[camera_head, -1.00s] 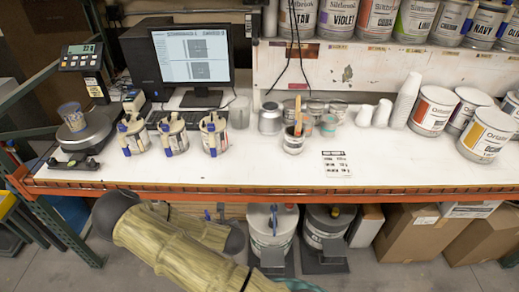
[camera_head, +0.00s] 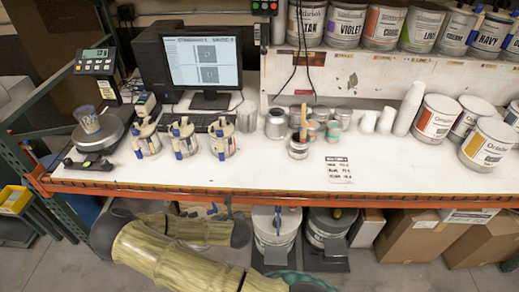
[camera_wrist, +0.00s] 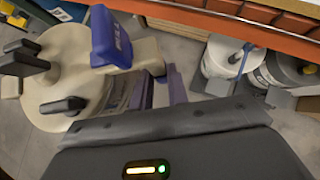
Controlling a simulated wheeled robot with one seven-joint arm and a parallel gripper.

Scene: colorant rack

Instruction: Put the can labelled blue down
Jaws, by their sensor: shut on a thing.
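A can (camera_wrist: 75,85) with a cream lid, black levers and a blue handle (camera_wrist: 112,40) fills the left of the wrist view. White lettering on the blue handle looks like "BLUE", but it is partly unclear. My gripper (camera_wrist: 160,90) is shut on this can at its near side, with purple finger parts beside its wall. The can is tilted in that view, with the grey floor below it. In the head view my arm hides my gripper and most of the can. The white worktop (camera_head: 270,172) lies beyond my arm.
Three similar cans with blue handles (camera_head: 147,140) (camera_head: 184,140) (camera_head: 222,138) stand on the worktop's left half, right of a scale (camera_head: 98,132). A printed sheet (camera_head: 340,169) lies right of a small cup (camera_head: 298,149). The front strip is clear. Buckets (camera_head: 274,232) stand below an orange beam (camera_head: 270,202).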

